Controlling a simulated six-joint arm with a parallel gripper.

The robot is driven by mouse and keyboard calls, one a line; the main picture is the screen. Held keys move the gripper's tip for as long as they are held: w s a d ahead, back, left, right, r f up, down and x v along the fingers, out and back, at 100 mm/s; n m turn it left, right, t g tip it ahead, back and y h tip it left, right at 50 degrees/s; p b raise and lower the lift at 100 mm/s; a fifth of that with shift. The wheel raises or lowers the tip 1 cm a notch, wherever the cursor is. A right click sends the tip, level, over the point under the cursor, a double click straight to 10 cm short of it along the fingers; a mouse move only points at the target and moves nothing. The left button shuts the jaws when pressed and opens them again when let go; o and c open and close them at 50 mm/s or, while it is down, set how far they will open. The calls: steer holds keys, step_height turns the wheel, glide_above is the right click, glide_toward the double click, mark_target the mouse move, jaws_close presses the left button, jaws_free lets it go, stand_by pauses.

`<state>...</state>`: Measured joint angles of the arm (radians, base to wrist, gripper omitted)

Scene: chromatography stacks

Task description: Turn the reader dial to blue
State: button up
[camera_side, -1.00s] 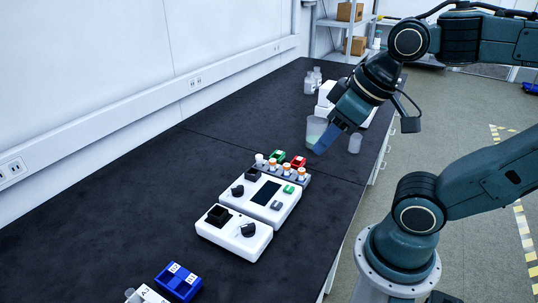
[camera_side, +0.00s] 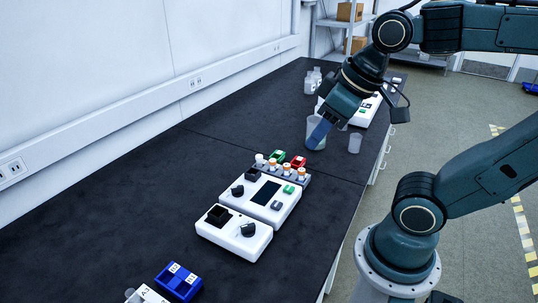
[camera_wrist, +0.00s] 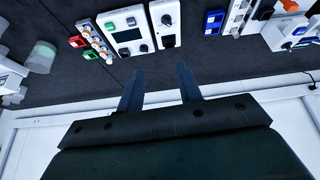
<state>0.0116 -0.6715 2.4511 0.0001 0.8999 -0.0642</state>
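A white device with a dark screen (camera_side: 266,193) stands mid-bench and looks like the reader. It has a black knob (camera_side: 238,190) at its left and green and grey buttons at its right. A smaller white box (camera_side: 238,247) in front of it carries a larger dark dial (camera_side: 248,229) and a black well. I cannot tell for certain which knob is the reader dial, and no colour marks around either are readable. My gripper (camera_side: 318,136) is above the bench beyond both devices, empty. Its two blue fingers stand apart in the wrist view (camera_wrist: 159,76).
A rack of orange-topped vials (camera_side: 285,170) stands behind the screen device, beside green (camera_side: 281,155) and red (camera_side: 298,161) blocks. Clear vessels (camera_side: 355,143) and another white device (camera_side: 372,108) stand farther back. Bare bench lies left.

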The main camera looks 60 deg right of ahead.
steer(key=w+d+n+g, duration=0.1)
steer(key=w+n+g, duration=0.1)
steer(key=w, duration=0.6)
steer(key=n+g, duration=0.3)
steer(key=n, duration=0.4)
glide_above(237, 187)
step_height(237, 187, down, 16)
steer(key=shift+w+d+f, duration=0.1)
steer(key=shift+w+f, duration=0.05)
steer(key=shift+f, duration=0.1)
steer(key=shift+f, duration=0.1)
step_height(237, 187, down, 14)
steer(key=shift+r, duration=0.2)
jaws_close()
